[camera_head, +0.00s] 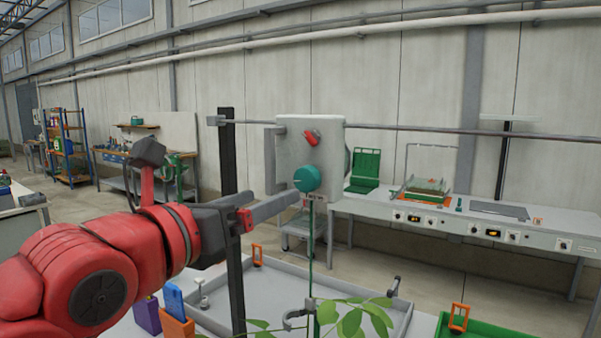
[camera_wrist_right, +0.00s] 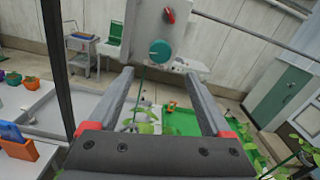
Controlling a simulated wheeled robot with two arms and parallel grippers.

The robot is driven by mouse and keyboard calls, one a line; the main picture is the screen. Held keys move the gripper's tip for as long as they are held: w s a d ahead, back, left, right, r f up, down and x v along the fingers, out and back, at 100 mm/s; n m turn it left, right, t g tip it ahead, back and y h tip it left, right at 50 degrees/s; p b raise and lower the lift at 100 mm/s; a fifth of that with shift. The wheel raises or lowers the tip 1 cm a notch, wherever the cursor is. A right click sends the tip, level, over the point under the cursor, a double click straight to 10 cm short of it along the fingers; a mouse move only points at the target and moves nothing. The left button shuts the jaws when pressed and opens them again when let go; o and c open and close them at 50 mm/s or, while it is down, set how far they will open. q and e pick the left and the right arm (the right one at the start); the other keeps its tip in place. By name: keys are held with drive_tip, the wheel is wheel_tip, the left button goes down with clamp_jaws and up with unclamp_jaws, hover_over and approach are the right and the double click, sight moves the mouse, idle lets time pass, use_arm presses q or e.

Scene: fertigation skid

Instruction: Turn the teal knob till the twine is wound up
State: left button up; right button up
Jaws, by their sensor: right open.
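The round teal knob (camera_head: 307,178) is on the front of a pale grey box (camera_head: 320,150), below a red knob (camera_head: 312,137). It also shows in the right wrist view (camera_wrist_right: 160,52). Green twine (camera_head: 311,235) hangs from the knob down to a grey ring clip (camera_head: 297,316) near the plant. My right gripper (camera_head: 297,196) is open beside the knob in the head view. In the right wrist view its spread fingers (camera_wrist_right: 158,76) have the knob beyond and between their tips, with nothing held. Contact with the knob cannot be told. My left gripper is not in view.
A dark upright post (camera_head: 228,180) stands left of the box, and a metal rail (camera_head: 420,129) runs behind. Below are a grey tray (camera_head: 375,325), a leafy plant (camera_head: 350,318), an orange holder (camera_head: 177,326) and a green tray (camera_head: 490,328). A workbench (camera_head: 450,217) stands behind.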

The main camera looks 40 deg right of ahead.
sight(304, 183)
drive_tip(key=p+x, duration=0.3)
drive_tip(key=x, duration=0.7)
drive_tip(key=shift+d, duration=0.25)
clamp_jaws()
drive_tip(key=shift+f, duration=0.1)
